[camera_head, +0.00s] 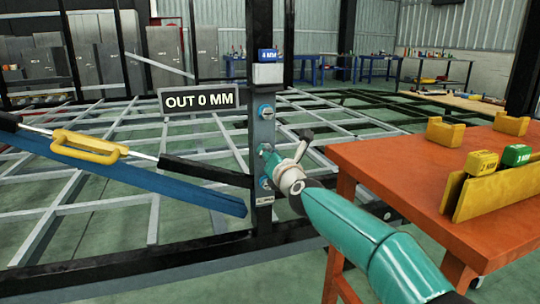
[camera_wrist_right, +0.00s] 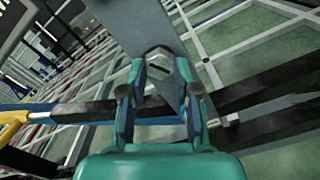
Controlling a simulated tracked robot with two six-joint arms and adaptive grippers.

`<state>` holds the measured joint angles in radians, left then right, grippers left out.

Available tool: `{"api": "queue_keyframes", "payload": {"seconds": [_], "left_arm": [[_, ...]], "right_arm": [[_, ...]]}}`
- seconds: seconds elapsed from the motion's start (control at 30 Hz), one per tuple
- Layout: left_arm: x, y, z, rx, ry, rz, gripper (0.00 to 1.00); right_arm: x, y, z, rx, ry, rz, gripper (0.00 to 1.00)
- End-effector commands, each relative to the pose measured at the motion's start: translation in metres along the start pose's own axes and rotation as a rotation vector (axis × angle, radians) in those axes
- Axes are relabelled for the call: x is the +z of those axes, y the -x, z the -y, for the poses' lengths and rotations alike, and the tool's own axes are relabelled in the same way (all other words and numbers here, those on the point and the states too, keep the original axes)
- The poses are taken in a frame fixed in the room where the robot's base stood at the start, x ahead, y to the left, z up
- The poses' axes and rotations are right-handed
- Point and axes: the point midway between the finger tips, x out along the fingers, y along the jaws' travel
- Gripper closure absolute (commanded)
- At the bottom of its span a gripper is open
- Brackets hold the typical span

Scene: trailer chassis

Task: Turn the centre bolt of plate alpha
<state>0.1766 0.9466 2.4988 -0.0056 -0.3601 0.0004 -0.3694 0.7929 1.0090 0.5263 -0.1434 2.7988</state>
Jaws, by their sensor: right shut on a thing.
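The top bolt (camera_head: 266,111) is clear, and the lower bolt (camera_head: 264,183) is partly visible beside my arm. My right gripper (camera_head: 268,156) reaches from the lower right to the centre bolt (camera_head: 265,147) and is shut on it. In the right wrist view, the gripper fingers (camera_wrist_right: 160,85) close around the bolt head (camera_wrist_right: 158,65) in front of the plate (camera_wrist_right: 125,20); the fingers hide part of it. My left gripper does not show.
A blue marked block (camera_head: 268,55) sits on a pale block above the plate. A blue beam (camera_head: 150,185) and yellow handle (camera_head: 88,147) lie left. An orange table (camera_head: 400,170) with yellow holders stands right of my arm.

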Motion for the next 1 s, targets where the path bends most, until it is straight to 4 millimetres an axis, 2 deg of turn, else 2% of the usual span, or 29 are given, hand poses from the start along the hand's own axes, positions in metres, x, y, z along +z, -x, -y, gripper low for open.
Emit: {"api": "queue_keyframes", "payload": {"seconds": [0.03,0.47,0.5,0.63,1.0], "left_arm": [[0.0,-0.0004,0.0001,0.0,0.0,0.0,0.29],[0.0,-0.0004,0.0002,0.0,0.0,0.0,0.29],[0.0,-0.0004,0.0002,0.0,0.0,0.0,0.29],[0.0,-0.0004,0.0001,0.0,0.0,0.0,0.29],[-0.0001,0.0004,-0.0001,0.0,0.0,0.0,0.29]], "right_arm": [[-0.0043,-0.0006,0.0044,-0.005,-0.01,-0.009,1.0],[-0.0037,-0.0005,0.0047,-0.006,-0.02,-0.007,1.0],[-0.0036,-0.0005,0.0047,-0.006,-0.02,-0.007,0.68],[-0.0029,-0.0004,0.0038,-0.005,-0.02,-0.005,0.46],[-0.0003,0.0,0.0012,-0.002,-0.018,-0.001,0.44]]}}
